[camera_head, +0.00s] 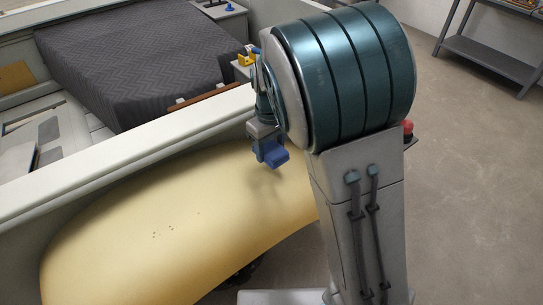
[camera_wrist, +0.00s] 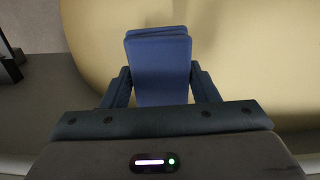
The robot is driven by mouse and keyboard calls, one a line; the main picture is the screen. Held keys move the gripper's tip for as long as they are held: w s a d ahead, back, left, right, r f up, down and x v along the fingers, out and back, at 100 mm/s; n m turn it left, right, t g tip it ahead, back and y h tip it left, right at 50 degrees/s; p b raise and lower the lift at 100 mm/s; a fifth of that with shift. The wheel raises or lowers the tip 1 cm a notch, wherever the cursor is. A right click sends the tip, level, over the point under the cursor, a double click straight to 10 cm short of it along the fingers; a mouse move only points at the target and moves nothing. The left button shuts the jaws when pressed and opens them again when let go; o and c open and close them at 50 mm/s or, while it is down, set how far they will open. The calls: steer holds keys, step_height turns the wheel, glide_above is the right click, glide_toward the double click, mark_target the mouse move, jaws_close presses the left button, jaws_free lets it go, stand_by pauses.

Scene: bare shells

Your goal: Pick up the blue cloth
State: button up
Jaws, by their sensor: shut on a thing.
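The blue cloth (camera_wrist: 160,72) is a folded, flat-looking blue piece between the two fingers of my gripper (camera_wrist: 160,88) in the wrist view. The fingers press on its left and right sides, and its far end sticks out past them. In the head view the blue cloth (camera_head: 273,157) shows at the lower end of my gripper (camera_head: 266,145). It is held above the yellow curved surface (camera_head: 170,215), with a soft shadow below it. Part of the cloth's near end is hidden by the gripper body in the wrist view.
A pale wall top (camera_head: 120,160) runs behind the yellow surface. Beyond it stands a bed with a dark grey cover (camera_head: 140,60) and a small side table with yellow and blue items. A grey metal shelf (camera_head: 490,55) stands at the upper right. The floor at right is clear.

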steer(key=s+d+r+b, duration=0.1)
steer(key=s+d+r, duration=0.4)
steer(key=s, duration=0.5)
step_height(320, 180, up, 2)
steer(key=shift+s+r+b, duration=0.1)
steer(key=shift+s+b, duration=0.15)
steer(key=shift+b, duration=0.15)
steer(key=shift+d, duration=0.1)
steer(key=o, duration=0.4)
steer(key=c, duration=0.3)
